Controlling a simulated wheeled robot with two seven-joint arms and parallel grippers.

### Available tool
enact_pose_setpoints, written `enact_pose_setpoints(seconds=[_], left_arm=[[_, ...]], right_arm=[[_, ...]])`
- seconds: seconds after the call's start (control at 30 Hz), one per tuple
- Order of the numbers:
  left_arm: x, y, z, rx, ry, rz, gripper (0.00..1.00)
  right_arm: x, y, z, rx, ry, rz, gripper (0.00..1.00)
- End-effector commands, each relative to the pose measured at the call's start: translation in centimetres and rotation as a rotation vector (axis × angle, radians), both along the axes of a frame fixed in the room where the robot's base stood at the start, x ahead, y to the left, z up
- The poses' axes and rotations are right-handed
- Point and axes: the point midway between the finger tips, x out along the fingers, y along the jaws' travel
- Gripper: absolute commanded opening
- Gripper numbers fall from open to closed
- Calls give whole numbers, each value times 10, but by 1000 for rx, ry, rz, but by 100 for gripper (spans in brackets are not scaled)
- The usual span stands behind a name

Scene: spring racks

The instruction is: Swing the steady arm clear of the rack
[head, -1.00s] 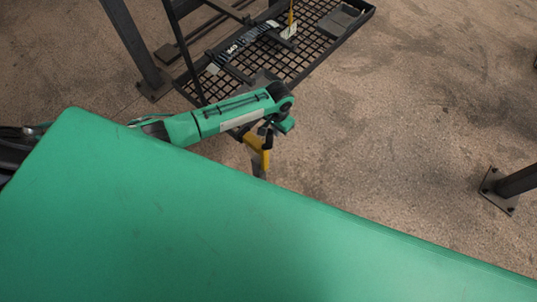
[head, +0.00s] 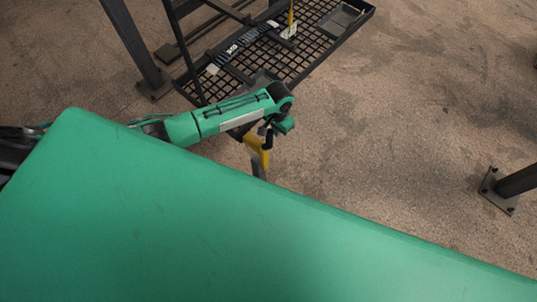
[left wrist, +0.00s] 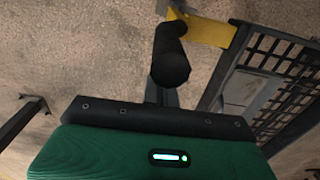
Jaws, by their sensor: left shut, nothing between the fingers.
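The steady arm appears as a yellow bar (head: 257,153) with a black round grip, below my left wrist in the head view. In the left wrist view the yellow bar (left wrist: 210,31) runs beside the rack tray, and the black grip (left wrist: 171,66) stands end-on before my gripper. My left gripper (head: 267,130) is shut and empty close to the grip. Its fingertips are mostly hidden, so I cannot tell whether they touch it. The rack (head: 300,62) has a black mesh tray with dark posts. My right gripper is out of view.
A dark post (head: 140,50) rises at the rack's left. Another post with a foot plate (head: 497,188) stands at the far right. A small shallow tray (head: 342,20) sits in the mesh tray's far corner. The concrete floor (head: 410,130) between is bare.

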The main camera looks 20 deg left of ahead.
Motion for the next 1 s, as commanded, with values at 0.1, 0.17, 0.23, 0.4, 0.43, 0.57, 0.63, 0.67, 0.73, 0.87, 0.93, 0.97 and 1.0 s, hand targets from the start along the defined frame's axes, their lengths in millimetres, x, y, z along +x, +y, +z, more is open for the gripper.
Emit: enact_pose_setpoints(seconds=[0.1, 0.17, 0.23, 0.4, 0.43, 0.57, 0.63, 0.67, 0.73, 0.87, 0.93, 0.97, 1.0], left_arm=[[-4, 2, 1, 1, 2, 0, 0], [-6, 3, 1, 1, 2, 0, 0], [-9, 4, 1, 1, 2, 1, 0], [-15, 6, 1, 0, 1, 1, 0], [-17, 6, 1, 1, 2, 1, 0], [-22, 8, 1, 1, 2, 1, 0], [-25, 9, 1, 1, 3, 0, 0], [-26, 10, 1, 1, 3, 0, 0], [-29, 11, 1, 1, 4, 0, 0], [-34, 12, 0, 1, 4, 0, 0], [-37, 13, 0, 1, 4, 0, 0], [-38, 14, 0, 1, 4, 0, 0], [-39, 14, 0, 1, 4, 0, 0]], right_arm=[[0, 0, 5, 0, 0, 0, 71], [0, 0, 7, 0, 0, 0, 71], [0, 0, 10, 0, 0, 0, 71], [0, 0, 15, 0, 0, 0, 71], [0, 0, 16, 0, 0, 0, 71], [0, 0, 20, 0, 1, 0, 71], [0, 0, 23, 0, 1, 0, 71], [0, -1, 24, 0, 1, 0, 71], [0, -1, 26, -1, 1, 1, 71], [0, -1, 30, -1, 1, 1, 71], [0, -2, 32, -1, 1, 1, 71], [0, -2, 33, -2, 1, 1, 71], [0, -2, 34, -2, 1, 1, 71]])
